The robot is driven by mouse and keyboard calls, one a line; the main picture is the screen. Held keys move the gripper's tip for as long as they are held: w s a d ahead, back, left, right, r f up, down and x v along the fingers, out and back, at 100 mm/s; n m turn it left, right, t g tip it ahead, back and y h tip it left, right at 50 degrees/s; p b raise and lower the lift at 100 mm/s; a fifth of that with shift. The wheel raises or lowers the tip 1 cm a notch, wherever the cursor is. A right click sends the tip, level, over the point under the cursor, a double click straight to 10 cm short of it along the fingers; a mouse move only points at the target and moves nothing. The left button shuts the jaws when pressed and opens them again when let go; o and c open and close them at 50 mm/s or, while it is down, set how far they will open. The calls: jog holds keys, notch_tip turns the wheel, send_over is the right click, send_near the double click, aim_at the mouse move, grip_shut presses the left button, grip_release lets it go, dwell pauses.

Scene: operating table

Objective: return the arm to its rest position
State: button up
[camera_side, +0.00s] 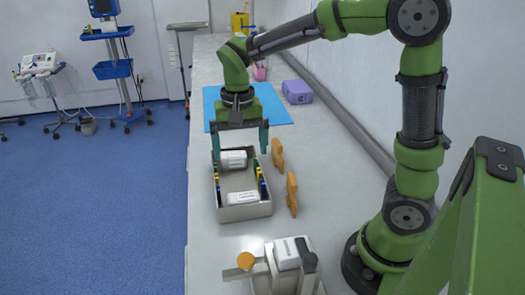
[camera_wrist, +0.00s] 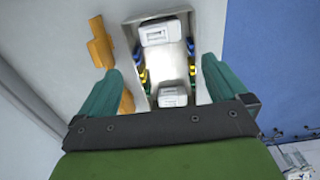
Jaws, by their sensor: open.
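My gripper (camera_side: 241,140) points down over the far end of the metal tray (camera_side: 245,212), its two teal fingers spread wide apart with nothing between them. In the wrist view the open fingers (camera_wrist: 157,85) frame the tray (camera_wrist: 186,18) from either side. The tray holds a white labelled box (camera_side: 233,159) at its far end and another white labelled box (camera_side: 242,198) at its near end. Small yellow, green and blue items line its long sides. My gripper appears to be above the tray; whether a finger touches it I cannot tell.
Two orange pieces (camera_side: 278,155) (camera_side: 292,194) stand right of the tray. A grey fixture (camera_side: 262,280) with a white box (camera_side: 288,253) is in front. A blue mat (camera_side: 273,108) and purple box (camera_side: 297,91) lie behind.

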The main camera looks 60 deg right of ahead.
jog(key=shift+r, duration=0.5)
jog(key=s+r+n+t+y, duration=0.1)
jog(key=s+r+n+t, duration=0.1)
jog(key=s, duration=0.4)
jog(key=s+a+r+n+t+y, duration=0.1)
jog(key=s+r+n+t, duration=0.1)
jog(key=s+t, duration=0.3)
jog(key=shift+s+r+n, duration=0.4)
jog(key=shift+s+r, duration=0.1)
jog(key=shift+s, duration=0.15)
